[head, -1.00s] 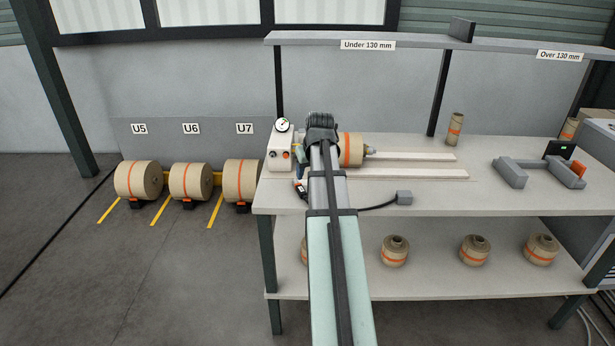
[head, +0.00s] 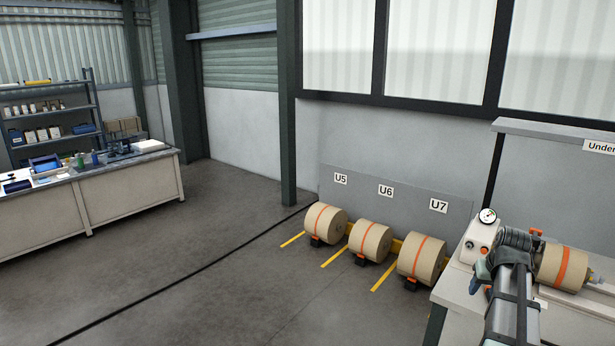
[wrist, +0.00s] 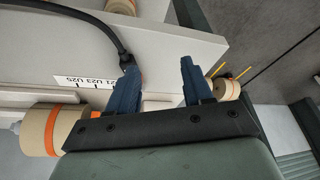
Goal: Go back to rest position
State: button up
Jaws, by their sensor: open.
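My gripper shows in the wrist view (wrist: 160,85) with its two dark blue fingers apart and nothing between them. In the head view my arm reaches in at the lower right, over the near-left end of the workbench (head: 452,290); the fingertips are hard to make out there. A kraft roll with an orange band (head: 561,268) lies on the bench just right of my arm's end. It also shows at the left of the wrist view (wrist: 50,130).
A control box with a gauge (head: 478,243) stands on the bench beside my arm. Several kraft rolls (head: 370,240) sit on floor stands under signs U5, U6 and U7. A second workbench (head: 90,205) and a shelf rack (head: 50,112) are at the left. The floor between is clear.

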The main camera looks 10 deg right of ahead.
jog(key=w+a+f+n+g+y, duration=0.1)
jog(key=w+a+f+n+g, duration=0.1)
jog(key=a+f, duration=1.7)
jog(key=s+a+f+n+g, duration=0.1)
jog(key=s+a+f, duration=0.4)
jog(key=a, duration=0.5)
jog(key=s+a+f+n+g, duration=0.1)
jog(key=s+a+f, duration=0.2)
jog(key=a+f, duration=0.55)
jog(key=s+f+g, duration=0.2)
jog(key=s+f, duration=0.4)
jog(key=s, duration=0.4)
jog(key=s+a+f+g, duration=0.1)
jog(key=s+f+g, duration=0.1)
jog(key=s+f, duration=0.4)
jog(key=s+f+g, duration=0.2)
jog(key=s+f, duration=0.4)
jog(key=s, duration=0.8)
jog(key=shift+a+f, duration=0.2)
jog(key=shift+f, duration=0.2)
